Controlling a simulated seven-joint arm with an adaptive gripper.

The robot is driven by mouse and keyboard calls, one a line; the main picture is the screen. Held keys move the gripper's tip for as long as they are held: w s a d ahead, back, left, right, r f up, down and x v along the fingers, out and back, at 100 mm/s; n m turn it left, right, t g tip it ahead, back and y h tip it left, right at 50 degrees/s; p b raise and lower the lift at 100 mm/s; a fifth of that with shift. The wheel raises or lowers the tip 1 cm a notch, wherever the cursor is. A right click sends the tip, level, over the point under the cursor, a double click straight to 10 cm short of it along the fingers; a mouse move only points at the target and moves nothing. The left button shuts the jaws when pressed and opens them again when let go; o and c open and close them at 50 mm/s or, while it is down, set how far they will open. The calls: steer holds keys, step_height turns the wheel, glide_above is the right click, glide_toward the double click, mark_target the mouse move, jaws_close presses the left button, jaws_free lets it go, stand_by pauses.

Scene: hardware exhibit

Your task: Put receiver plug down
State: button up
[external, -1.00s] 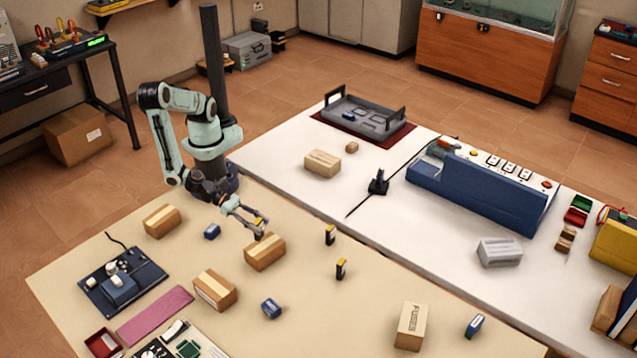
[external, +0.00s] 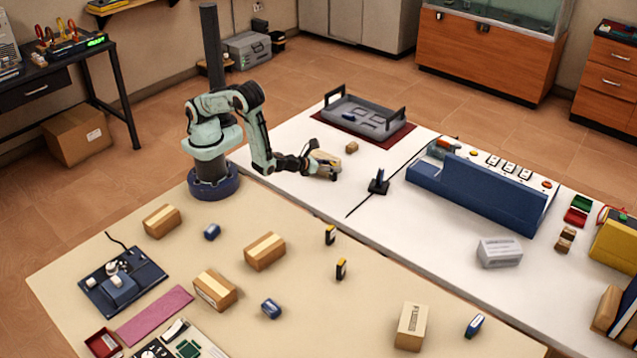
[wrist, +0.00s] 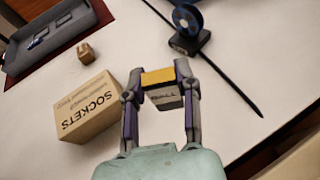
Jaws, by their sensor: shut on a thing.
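My gripper (wrist: 160,92) is shut on a small dark block with a yellow-orange band, which I take as the receiver plug (wrist: 160,77). Its grey face carries lettering too small to read. In the external view my gripper (external: 331,173) is over the white table, just in front of the box marked SOCKETS (external: 318,156), partly covering it. In the wrist view the SOCKETS box (wrist: 86,108) stands left of the plug, apart from it. I cannot tell whether the plug touches the table.
A grey tray (external: 366,104) on a dark red mat and a small tan block (external: 351,147) lie behind. A small dark stand with a blue wheel (wrist: 188,25) and a thin black rod (wrist: 235,87) are to the right.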

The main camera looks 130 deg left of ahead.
mark_target(332, 180)
step_height(332, 180, down, 6)
steer(key=shift+r, duration=0.1)
stand_by(0.4)
steer(key=o, duration=0.8)
steer(key=shift+o, duration=0.2)
